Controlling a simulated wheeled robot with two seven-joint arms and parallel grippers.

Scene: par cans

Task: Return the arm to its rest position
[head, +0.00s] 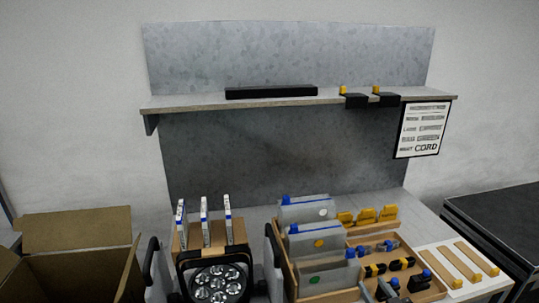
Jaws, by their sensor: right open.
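A black par can (216,284) with several round lenses faces me at the lower left of the bench; the bottom edge of the picture cuts it off. Grey upright pieces with black edges stand on both sides of it. They look like the parted fingers of my right gripper (212,246), but this is hard to make out. The gripper looks open, and I cannot tell whether it touches the lamp. My left gripper is not in view.
A brown holder with white slabs (204,222) stands behind the lamp. An open cardboard box (76,229) is at left. A wooden organizer (330,294) with sleeves and connectors is at right. A shelf (200,101) runs above. A dark table (500,215) stands far right.

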